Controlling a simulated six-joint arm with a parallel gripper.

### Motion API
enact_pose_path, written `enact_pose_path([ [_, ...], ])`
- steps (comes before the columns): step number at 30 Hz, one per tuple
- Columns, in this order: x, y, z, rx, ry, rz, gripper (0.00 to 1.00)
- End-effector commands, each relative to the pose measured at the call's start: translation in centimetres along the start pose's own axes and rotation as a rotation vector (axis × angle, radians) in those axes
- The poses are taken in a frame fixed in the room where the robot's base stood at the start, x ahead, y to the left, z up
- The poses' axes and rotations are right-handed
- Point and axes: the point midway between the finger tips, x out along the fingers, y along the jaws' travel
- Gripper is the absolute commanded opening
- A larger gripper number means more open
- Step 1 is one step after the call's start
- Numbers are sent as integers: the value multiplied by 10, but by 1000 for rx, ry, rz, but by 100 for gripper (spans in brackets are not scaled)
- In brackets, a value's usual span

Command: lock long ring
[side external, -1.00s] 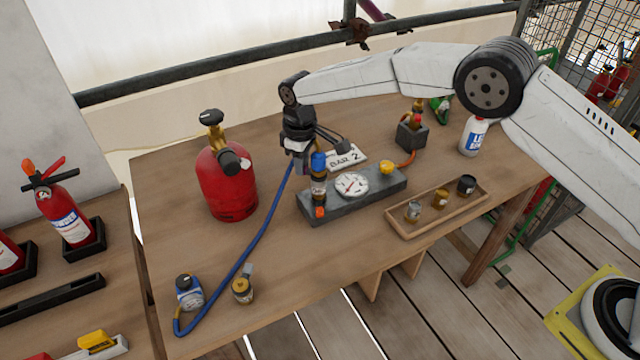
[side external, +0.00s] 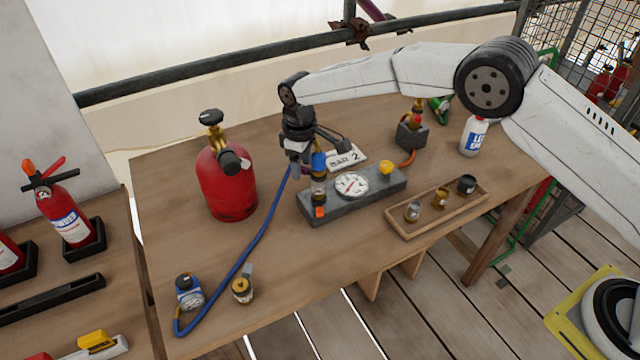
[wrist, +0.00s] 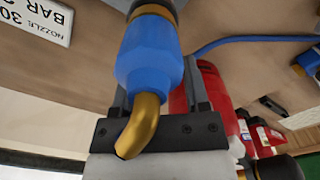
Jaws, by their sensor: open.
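A blue fitting (side external: 318,162) stands upright at the left end of the grey gauge block (side external: 385,190). It has a dark and brass body below and an orange part near the block. In the wrist view the blue fitting (wrist: 150,60) is large, with a bent brass tube (wrist: 142,125) coming out towards the palm. My gripper (side external: 303,160) is at the fitting's upper left in the side view. In the wrist view my gripper (wrist: 153,85) is open, with a grey finger on each side of the blue part. Whether the fingers touch it cannot be told.
A red cylinder (side external: 228,185) stands close left of my gripper. A blue hose (side external: 250,245) runs to a small blue gauge (side external: 189,292). A wooden tray (side external: 440,212) with small fittings is to the right. A BAR 2 card (side external: 346,158) lies behind the block.

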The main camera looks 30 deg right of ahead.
Motion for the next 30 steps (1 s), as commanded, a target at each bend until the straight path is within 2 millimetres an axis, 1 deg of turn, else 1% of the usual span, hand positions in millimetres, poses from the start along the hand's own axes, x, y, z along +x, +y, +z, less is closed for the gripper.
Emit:
enact_pose_path([
  [5, -7, 0, 0, 0, 0, 0, 59],
  [8, -16, 0, 0, 0, 2, 1, 59],
  [18, -59, 0, 0, 0, 3, 1, 59],
  [21, -69, 0, 0, 0, 2, 1, 59],
  [25, -76, 0, 0, 0, 1, 0, 59],
  [30, -79, 0, 0, 0, 0, 0, 59],
])
